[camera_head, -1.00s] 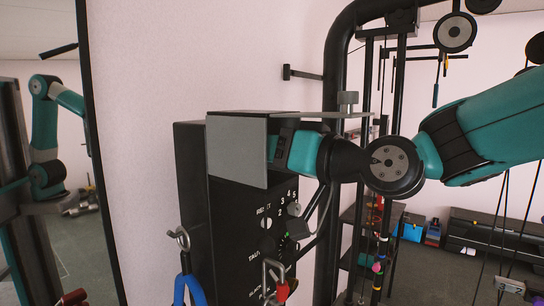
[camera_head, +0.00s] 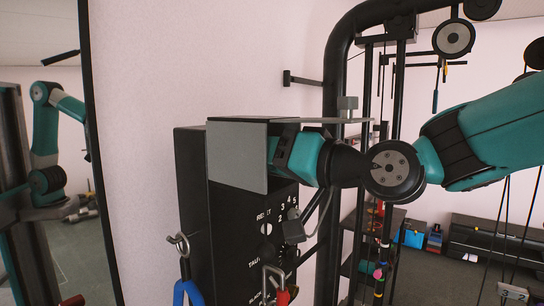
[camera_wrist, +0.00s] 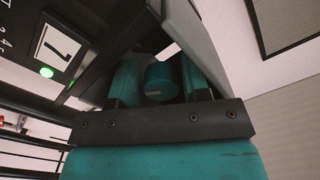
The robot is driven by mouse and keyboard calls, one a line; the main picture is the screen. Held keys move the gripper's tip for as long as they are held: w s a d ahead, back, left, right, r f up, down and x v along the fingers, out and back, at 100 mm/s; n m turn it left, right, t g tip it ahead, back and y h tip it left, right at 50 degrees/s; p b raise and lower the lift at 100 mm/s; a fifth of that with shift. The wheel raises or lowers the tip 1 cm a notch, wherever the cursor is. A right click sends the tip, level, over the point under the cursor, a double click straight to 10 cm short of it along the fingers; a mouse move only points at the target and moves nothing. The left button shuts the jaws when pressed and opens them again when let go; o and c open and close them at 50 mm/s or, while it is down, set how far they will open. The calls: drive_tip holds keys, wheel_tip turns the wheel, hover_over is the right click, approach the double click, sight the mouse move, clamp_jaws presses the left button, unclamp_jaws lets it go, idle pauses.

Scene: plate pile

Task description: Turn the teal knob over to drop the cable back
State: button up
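The teal knob (camera_wrist: 162,82) is a short cylinder in the wrist view, between the two fingers of my gripper (camera_wrist: 160,72). The fingers are apart with the knob between them, and narrow dark gaps seem to show beside it. Firm contact is not visible. In the head view my gripper reaches in from the right at the upper part of a black box (camera_head: 190,215). A grey plate (camera_head: 238,158) on the box hides the fingertips and the knob there. I cannot make out the cable in either view.
The box front has numbers and a dark handle (camera_head: 293,229). Hooks with a blue clip (camera_head: 187,291) and a red-tipped clip (camera_head: 283,296) hang low. A black tube frame (camera_head: 335,75) stands behind my arm. A mirror (camera_head: 45,150) is at left.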

idle(0.4)
drive_tip(key=n+p, duration=0.1)
drive_tip(key=n, duration=0.2)
drive_tip(key=shift+r+n, duration=0.1)
drive_tip(key=shift+n, duration=0.2)
drive_tip(key=n+p, duration=0.2)
drive_tip(key=n, duration=0.2)
drive_tip(key=shift+w+d+n+p, duration=0.1)
drive_tip(key=shift+w+n+p, duration=0.05)
drive_tip(key=shift+n+p, duration=0.2)
drive_tip(key=shift+d+n, duration=0.2)
drive_tip(key=shift+n, duration=0.25)
drive_tip(key=b+v, duration=0.9)
drive_tip(key=v, duration=0.8)
drive_tip(key=s+a+f+m+g+h+b, duration=0.1)
drive_tip(key=s+f+m+g+h+b, duration=0.1)
drive_tip(key=f, duration=0.9)
drive_tip(key=s+a+f+m+g+h+b, duration=0.1)
drive_tip(key=s+f+g+h, duration=0.3)
drive_tip(key=f, duration=0.8)
drive_tip(key=shift+s+a+m+g+b, duration=0.4)
drive_tip(key=shift+m+g+b, duration=0.1)
drive_tip(key=shift+g+b, duration=0.35)
